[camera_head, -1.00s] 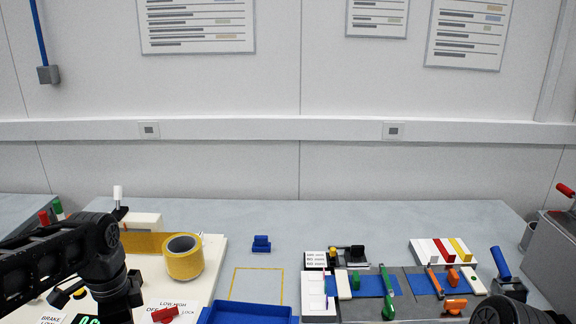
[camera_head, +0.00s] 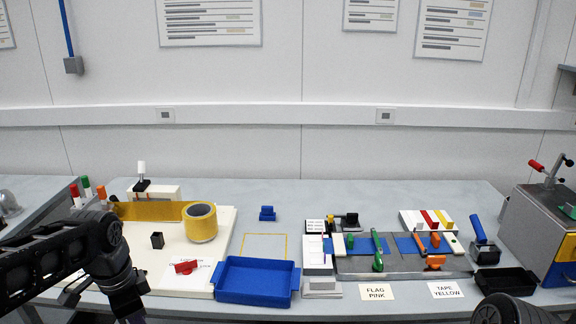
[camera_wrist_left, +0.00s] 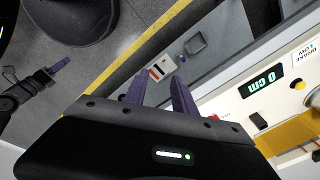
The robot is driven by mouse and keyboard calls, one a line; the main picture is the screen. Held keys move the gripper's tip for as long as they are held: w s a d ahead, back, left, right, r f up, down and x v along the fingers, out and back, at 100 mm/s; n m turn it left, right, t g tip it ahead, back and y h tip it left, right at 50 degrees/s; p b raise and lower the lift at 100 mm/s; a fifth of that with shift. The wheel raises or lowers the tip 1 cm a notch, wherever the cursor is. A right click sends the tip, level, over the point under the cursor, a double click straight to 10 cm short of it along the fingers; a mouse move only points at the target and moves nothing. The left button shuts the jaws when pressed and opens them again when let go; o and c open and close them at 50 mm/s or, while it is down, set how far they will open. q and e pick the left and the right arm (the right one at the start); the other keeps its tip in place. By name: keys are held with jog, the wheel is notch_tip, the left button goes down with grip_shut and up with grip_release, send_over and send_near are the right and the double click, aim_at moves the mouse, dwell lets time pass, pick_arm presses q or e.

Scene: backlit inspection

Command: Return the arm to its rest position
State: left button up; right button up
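My left arm (camera_head: 105,240) comes in from the left in the head view and bends down in front of the white board; its gripper tips are not clear there. In the left wrist view my left gripper (camera_wrist_left: 158,88) has its two purple fingers apart, with nothing between them, above the floor and bench edge. My right arm (camera_head: 505,308) shows only as a dark rounded part at the bottom right of the head view. What looks like my right gripper (camera_wrist_left: 60,66) is at the left of the wrist view, too small to tell its opening.
A white board (camera_head: 225,230) carries a yellow tape roll (camera_head: 201,223). A blue tray (camera_head: 256,281) stands at the front, beside a grey rack (camera_head: 405,265) with tools. A black tray (camera_head: 505,281) and a grey cabinet (camera_head: 530,232) are at the right. The bench behind is mostly clear.

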pick_arm(q)
jog(key=w+d+f+n+t+h, duration=0.1)
jog(key=w+d+f+n+t, duration=0.25)
jog(key=w+d+f, duration=0.2)
jog(key=d+f+n+h, duration=0.1)
jog(key=d+f+n, duration=0.2)
jog(key=d+f, duration=0.3)
jog(key=d+f+n+h, duration=0.1)
jog(key=d+f+n, duration=0.15)
jog(key=f, duration=0.55)
jog(key=s+d+f+n+g, duration=0.1)
jog(key=s+d+f, duration=0.2)
jog(key=s+f, duration=0.3)
jog(key=s+d+f+n+g, duration=0.1)
jog(key=s+d+f, duration=0.3)
jog(key=s, duration=0.5)
jog(key=s+d+f+n+g+h, duration=0.1)
jog(key=s+d+f+g, duration=0.1)
jog(key=s+f, duration=0.5)
jog(key=shift+s+d+f, duration=0.3)
jog(key=shift+s+d, duration=0.35)
